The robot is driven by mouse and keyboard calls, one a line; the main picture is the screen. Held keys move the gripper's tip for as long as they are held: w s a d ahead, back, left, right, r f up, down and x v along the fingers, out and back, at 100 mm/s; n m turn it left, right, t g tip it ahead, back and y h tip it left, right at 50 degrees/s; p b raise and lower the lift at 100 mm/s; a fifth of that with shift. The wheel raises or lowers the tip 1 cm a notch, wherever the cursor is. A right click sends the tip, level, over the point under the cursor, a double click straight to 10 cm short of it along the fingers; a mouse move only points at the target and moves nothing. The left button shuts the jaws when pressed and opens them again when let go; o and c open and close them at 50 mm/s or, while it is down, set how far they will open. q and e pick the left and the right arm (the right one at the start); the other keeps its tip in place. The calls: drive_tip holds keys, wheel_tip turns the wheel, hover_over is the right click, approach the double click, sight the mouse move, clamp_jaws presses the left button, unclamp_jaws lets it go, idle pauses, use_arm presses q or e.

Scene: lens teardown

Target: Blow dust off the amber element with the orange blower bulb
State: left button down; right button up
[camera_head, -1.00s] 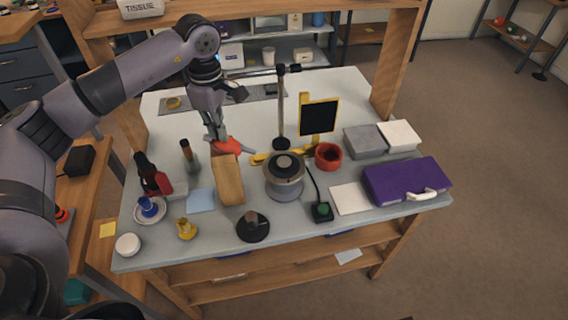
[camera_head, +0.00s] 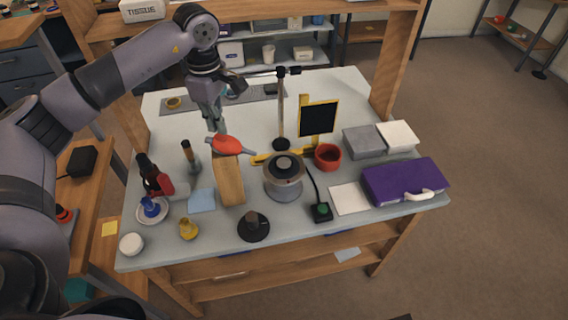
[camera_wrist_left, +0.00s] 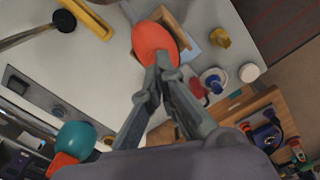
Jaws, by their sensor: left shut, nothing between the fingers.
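The orange blower bulb (camera_head: 227,145) lies on top of an upright wooden block (camera_head: 229,182), its grey nozzle pointing right. In the left wrist view the bulb (camera_wrist_left: 155,45) sits just beyond my fingertips. My left gripper (camera_head: 220,129) is shut and empty, close behind and above the bulb; whether it touches the bulb I cannot tell. A small round amber piece (camera_head: 173,102), which looks like the amber element, lies on the grey mat (camera_head: 203,103) at the back left of the table. Any dust on it is too small to see. My right gripper is not in view.
A stand with a pole (camera_head: 280,110) and a black panel in a yellow frame (camera_head: 319,118) rise right of my gripper. A grey round device (camera_head: 284,178), a red cup (camera_head: 328,156) and a purple case (camera_head: 404,182) stand farther right.

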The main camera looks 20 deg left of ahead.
sight(220, 136)
use_arm(q)
drive_tip(key=shift+f, duration=0.1)
drive_tip(key=shift+f+b, duration=1.25)
drive_tip(key=shift+f, duration=0.25)
drive_tip(key=shift+r+p, duration=1)
drive_tip(key=shift+r, duration=0.55)
drive_tip(key=shift+r+p, duration=1.65)
drive_tip(key=shift+r, duration=0.95)
drive_tip(key=shift+f, duration=0.1)
